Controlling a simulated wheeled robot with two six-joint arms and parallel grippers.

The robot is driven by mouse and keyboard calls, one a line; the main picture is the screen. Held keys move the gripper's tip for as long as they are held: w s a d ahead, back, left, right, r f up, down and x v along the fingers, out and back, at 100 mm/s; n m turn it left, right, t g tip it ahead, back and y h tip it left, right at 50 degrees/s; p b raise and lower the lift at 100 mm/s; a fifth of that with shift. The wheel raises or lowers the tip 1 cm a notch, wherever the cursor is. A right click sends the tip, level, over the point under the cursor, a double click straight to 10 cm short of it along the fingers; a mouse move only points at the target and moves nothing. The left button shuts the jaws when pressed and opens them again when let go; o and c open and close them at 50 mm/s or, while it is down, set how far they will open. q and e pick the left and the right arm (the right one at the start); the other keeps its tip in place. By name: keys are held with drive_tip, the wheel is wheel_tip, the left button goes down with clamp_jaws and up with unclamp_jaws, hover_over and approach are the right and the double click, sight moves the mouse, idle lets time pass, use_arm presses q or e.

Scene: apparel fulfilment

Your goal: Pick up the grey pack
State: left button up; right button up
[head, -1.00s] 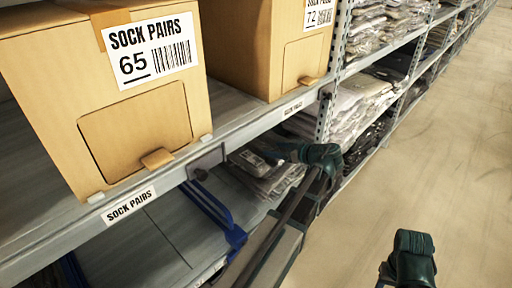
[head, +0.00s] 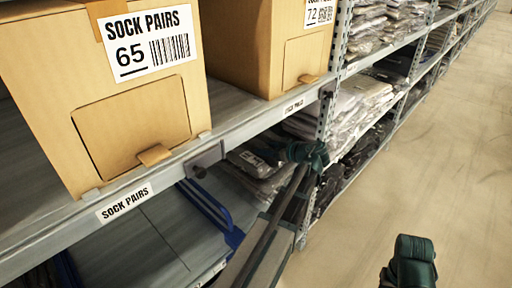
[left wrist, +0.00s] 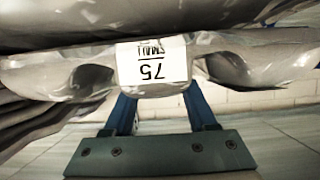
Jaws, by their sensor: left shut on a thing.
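The grey pack (left wrist: 232,70) lies across the left wrist view, a clear-wrapped soft bundle with a white label reading 75, upside down. My left gripper (left wrist: 161,100) has its two blue fingers at the pack's near edge, below the label, and is shut on it. Another grey pack sits directly above it. In the head view my left gripper (head: 270,152) reaches leftward into the lower shelf among the stacked grey packs (head: 250,163), and its fingertips are hard to make out. My right wrist shows at the bottom right; its fingers are not clear.
Cardboard boxes labelled SOCK PAIRS, one numbered 65 (head: 133,118) and one numbered 72 (head: 307,62), stand on the shelf above. A steel upright (head: 330,85) is close to my left wrist. A blue frame (head: 212,212) lies left of the stack. The aisle floor (head: 440,150) is clear.

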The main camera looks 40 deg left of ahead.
use_arm(q)
clamp_jaws()
drive_tip(key=shift+r+p, duration=0.8)
drive_tip(key=shift+s+d+r+p, duration=0.15)
drive_tip(key=shift+s+r+p, duration=0.05)
drive_tip(key=shift+r+p, duration=0.45)
drive_tip(key=shift+s+d+r+p, duration=0.15)
drive_tip(key=shift+s+r+p, duration=0.05)
drive_tip(key=shift+r+p, duration=0.4)
drive_tip(key=s+d+p, duration=0.1)
drive_tip(key=s+d, duration=0.8)
drive_tip(key=s, duration=0.2)
drive_tip(key=shift+s+d+r, duration=0.3)
drive_tip(key=shift+r, duration=0.15)
